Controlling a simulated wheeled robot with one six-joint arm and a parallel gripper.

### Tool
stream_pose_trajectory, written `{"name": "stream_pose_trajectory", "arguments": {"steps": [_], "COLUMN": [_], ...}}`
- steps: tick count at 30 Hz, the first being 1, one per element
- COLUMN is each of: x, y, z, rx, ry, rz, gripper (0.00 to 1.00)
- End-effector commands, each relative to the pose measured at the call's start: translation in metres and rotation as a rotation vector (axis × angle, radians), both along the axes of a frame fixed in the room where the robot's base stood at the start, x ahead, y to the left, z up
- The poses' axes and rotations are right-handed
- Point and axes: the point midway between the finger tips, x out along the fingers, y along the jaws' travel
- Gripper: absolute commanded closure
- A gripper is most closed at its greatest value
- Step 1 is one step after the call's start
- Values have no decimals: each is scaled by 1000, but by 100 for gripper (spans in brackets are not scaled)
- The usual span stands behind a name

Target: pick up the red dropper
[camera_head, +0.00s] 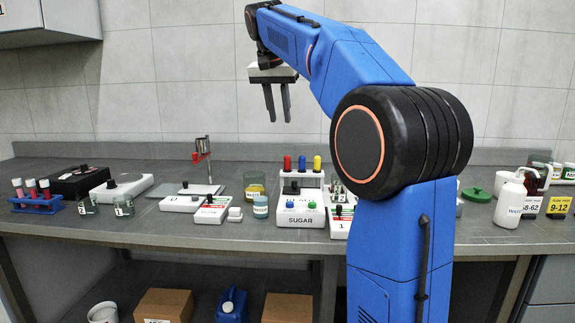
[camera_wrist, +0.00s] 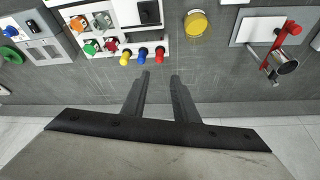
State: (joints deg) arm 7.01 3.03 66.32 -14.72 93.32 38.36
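The red dropper (camera_head: 287,163) stands upright at the left end of a row of three in a white rack (camera_head: 312,181); only its upper part shows clearly. A blue dropper (camera_head: 302,162) and a yellow dropper (camera_head: 317,162) stand beside it. In the wrist view the red dropper (camera_wrist: 160,54) is at the row's right end, just beyond the fingertips. My gripper (camera_head: 278,119) is raised above the bench, pointing down, with its fingers apart and nothing between them. It also shows in the wrist view (camera_wrist: 160,76), apart from the dropper.
A beaker of yellow liquid (camera_head: 254,187) and a blue-labelled jar (camera_head: 260,207) stand left of the rack. A red-clamped stand (camera_head: 202,165) is further left. The white SUGAR unit (camera_head: 300,206) is in front of the rack. The air around my gripper is clear.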

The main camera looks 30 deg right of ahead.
Motion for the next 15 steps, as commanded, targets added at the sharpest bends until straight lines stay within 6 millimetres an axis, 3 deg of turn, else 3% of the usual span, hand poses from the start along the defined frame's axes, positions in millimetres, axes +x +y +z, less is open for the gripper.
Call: {"name": "stream_pose_trajectory", "arguments": {"steps": [5,15], "x": [5,19], "y": [-5,-22], "z": [-7,-61], "rx": [0,0], "ry": [2,1], "rz": [-12,-11], "gripper": [73,73]}}
